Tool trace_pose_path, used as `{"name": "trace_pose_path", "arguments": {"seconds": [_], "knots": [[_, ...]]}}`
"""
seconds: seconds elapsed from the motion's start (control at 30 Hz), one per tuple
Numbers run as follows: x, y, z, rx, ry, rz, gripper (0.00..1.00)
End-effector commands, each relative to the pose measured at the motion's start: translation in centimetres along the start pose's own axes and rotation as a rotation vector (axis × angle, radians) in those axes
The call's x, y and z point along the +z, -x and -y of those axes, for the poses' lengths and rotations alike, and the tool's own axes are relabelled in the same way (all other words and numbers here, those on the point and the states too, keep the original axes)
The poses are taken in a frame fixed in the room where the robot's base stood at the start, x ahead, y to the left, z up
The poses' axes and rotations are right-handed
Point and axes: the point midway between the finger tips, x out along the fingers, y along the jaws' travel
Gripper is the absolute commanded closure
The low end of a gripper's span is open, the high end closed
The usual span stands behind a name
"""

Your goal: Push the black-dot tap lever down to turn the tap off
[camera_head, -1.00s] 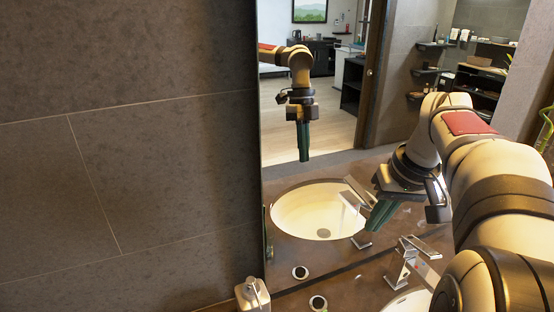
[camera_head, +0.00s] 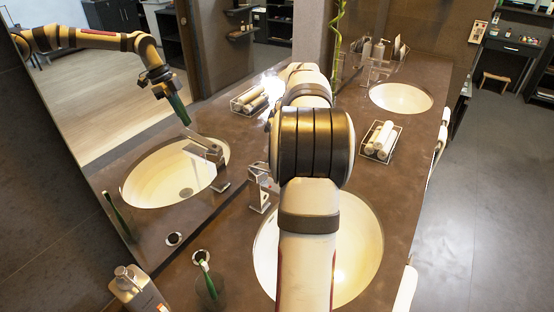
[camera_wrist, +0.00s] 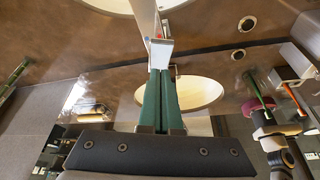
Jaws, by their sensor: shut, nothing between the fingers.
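A chrome tap (camera_head: 259,192) stands behind the near basin, just left of my arm in the head view. In the wrist view its flat upper part (camera_wrist: 160,50) shows at top centre, with a small red mark beside it. I cannot make out a black dot. My gripper (camera_wrist: 160,72) is shut and empty, its two green fingers side by side. In the wrist view the fingertips overlap the tap's near end; I cannot tell whether they touch it. My arm hides the gripper in the head view; only its mirror reflection shows there.
The near basin (camera_head: 367,225) lies partly behind my arm. A rack of rolled towels (camera_head: 381,140) and a second basin (camera_head: 401,97) are farther along the counter. A soap dispenser (camera_head: 130,285) and a cup with a green toothbrush (camera_head: 207,285) stand front left. The mirror (camera_head: 100,135) borders the counter.

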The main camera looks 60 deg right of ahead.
Motion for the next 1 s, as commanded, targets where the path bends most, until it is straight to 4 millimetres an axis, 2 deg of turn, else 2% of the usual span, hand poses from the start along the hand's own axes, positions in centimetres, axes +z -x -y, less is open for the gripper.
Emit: {"name": "trace_pose_path", "arguments": {"seconds": [0.2,0.57,0.67,0.8,1.0], "knots": [[1.6,-1.5,0.0,-0.001,0.0,0.0,1.0],[1.8,-1.7,0.0,0.001,0.0,-0.001,1.0],[2.8,-2.3,0.0,-0.001,-0.001,0.002,1.0],[5.0,-4.1,0.1,-0.002,-0.002,0.002,1.0],[6.4,-5.8,0.0,-0.001,-0.001,0.001,1.0]]}}
